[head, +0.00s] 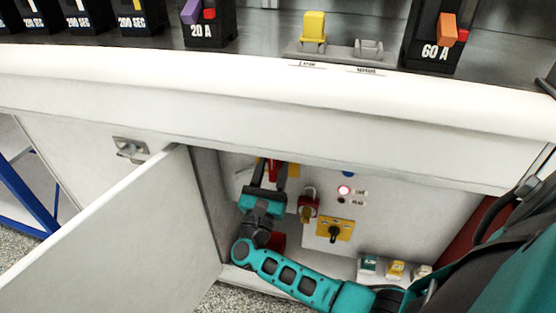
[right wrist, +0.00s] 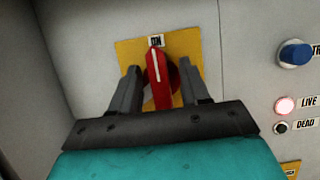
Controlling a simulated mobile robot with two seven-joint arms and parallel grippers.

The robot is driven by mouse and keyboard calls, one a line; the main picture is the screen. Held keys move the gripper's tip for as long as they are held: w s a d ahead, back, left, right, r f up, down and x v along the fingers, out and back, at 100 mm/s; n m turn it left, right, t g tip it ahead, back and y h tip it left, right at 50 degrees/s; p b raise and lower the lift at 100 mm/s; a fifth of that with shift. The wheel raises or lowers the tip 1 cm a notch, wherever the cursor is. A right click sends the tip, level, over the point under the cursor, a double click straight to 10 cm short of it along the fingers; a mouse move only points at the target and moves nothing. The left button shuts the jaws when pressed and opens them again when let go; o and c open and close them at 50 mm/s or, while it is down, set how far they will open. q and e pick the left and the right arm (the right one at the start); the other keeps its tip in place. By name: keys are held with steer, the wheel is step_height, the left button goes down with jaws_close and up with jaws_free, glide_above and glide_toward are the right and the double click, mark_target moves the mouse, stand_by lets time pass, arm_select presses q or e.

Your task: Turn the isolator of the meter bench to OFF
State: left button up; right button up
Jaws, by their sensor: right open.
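The isolator is a red rotary handle (right wrist: 158,80) on a yellow plate (right wrist: 128,52) inside the open cabinet of the bench. Its white line points up to the ON label (right wrist: 156,41). In the head view the handle (head: 273,170) shows only partly, behind my right gripper. My right gripper (right wrist: 164,83) is open, with one finger on each side of the handle. I cannot tell whether the fingers touch it. The right gripper also shows in the head view (head: 270,178), reaching into the cabinet. My left gripper is not in view.
The open cabinet door (head: 120,225) stands left of my arm. Right of the isolator are a red padlock (head: 308,204), a lit LIVE lamp (right wrist: 285,105), a blue knob (right wrist: 295,53) and a black switch on a yellow plate (head: 334,231). The benchtop edge (head: 280,85) overhangs the opening.

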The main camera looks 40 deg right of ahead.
steer(key=shift+w+d+r, duration=0.25)
steer(key=shift+w+d, duration=0.15)
steer(key=shift+c, duration=0.4)
jaws_close()
